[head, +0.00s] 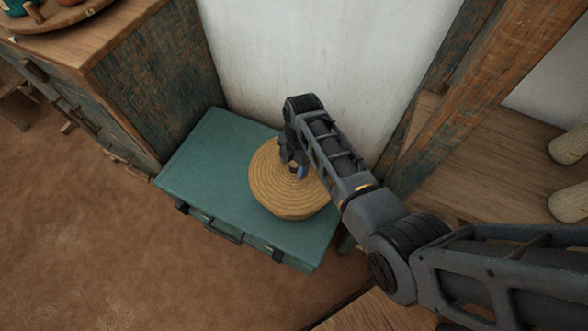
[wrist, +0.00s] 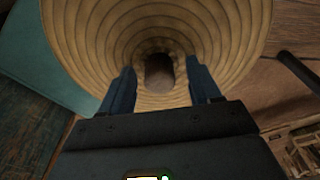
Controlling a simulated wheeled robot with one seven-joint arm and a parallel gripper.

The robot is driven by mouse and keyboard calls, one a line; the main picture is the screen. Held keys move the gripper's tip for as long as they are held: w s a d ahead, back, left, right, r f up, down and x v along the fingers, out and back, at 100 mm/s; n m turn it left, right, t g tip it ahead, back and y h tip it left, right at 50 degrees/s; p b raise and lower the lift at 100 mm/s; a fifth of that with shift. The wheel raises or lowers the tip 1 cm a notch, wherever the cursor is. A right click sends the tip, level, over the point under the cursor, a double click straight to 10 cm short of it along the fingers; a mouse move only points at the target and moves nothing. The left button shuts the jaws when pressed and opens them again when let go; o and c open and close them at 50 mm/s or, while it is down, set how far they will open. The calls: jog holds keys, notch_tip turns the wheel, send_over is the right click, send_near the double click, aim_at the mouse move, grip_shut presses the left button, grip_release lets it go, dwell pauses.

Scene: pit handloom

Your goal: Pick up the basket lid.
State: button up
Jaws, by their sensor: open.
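The basket lid (head: 280,197) is a round, straw-coloured coiled disc lying on top of a teal case. In the wrist view the lid (wrist: 90,30) fills the upper middle, with a dark knob (wrist: 159,71) at its centre. My gripper (head: 295,170) is over the lid's centre, pointing down. In the wrist view the two dark blue fingers of my gripper (wrist: 161,88) are open, one on each side of the knob. I cannot tell whether they touch it. My arm hides the right part of the lid in the head view.
The teal case (head: 200,165) stands against a white wall (head: 300,50). A worn wooden chest of drawers (head: 150,75) is at its left. A wooden post (head: 470,90) and a shelf (head: 490,150) with pale rolls (head: 570,205) are at the right. The brown floor (head: 110,240) in front is clear.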

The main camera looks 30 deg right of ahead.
grip_shut()
dwell(0.7)
